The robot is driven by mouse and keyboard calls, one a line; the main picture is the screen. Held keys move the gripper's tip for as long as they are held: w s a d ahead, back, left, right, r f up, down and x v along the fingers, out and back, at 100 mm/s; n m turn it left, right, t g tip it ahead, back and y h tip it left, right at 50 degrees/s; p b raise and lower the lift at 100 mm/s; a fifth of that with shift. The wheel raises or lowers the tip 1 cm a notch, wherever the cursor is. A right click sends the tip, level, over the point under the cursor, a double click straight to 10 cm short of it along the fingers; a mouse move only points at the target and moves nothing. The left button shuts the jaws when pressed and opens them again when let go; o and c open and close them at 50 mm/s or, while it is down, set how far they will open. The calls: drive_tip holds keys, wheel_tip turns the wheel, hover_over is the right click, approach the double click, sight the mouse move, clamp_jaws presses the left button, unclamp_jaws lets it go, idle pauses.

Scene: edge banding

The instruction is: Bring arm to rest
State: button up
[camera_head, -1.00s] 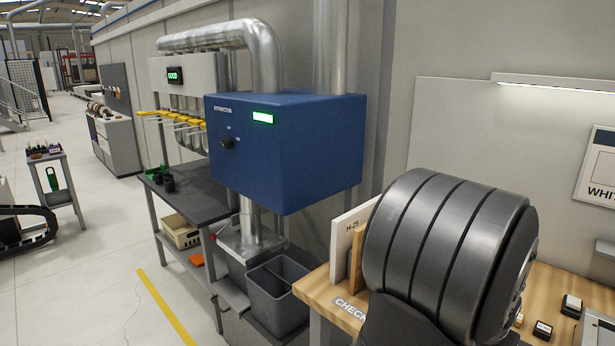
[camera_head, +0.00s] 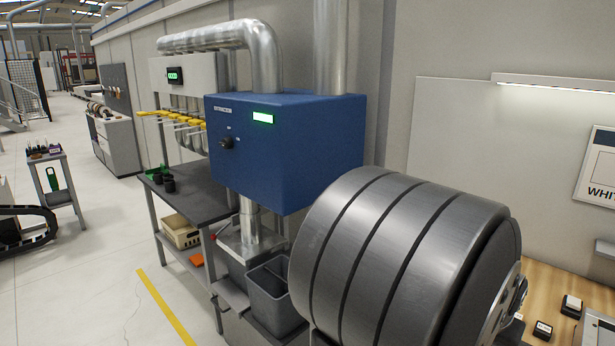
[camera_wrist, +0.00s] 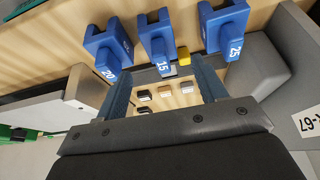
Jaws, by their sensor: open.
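My gripper (camera_wrist: 165,98) shows in the wrist view with its two blue-grey fingers spread apart. Nothing is held between them. In the head view my large dark grey ribbed arm link fills the lower right and hides part of the bench. The gripper itself does not show in the head view.
Blue holders marked 20, 15 and 25 (camera_wrist: 158,45) stand at the top of the wrist view. The blue machine box (camera_head: 285,150) stands left of my arm, above a grey bin (camera_head: 272,300). The wooden bench (camera_head: 550,290) is at the right.

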drive_tip(key=x, duration=0.9)
drive_tip(key=r, duration=0.7)
drive_tip(key=w+r, duration=0.1)
drive_tip(key=r, duration=0.3)
drive_tip(key=w+a+r, duration=0.3)
drive_tip(key=w+r, duration=0.2)
drive_tip(key=w, duration=0.1)
drive_tip(key=w+a+r, duration=0.4)
drive_tip(key=w+r, duration=0.1)
drive_tip(key=w, duration=0.1)
drive_tip(key=w+a+r, duration=0.3)
drive_tip(key=w+r, duration=0.2)
drive_tip(key=w, duration=0.1)
drive_tip(key=shift+w+a, duration=0.2)
drive_tip(key=shift+w, duration=0.2)
drive_tip(key=shift+f, duration=0.55)
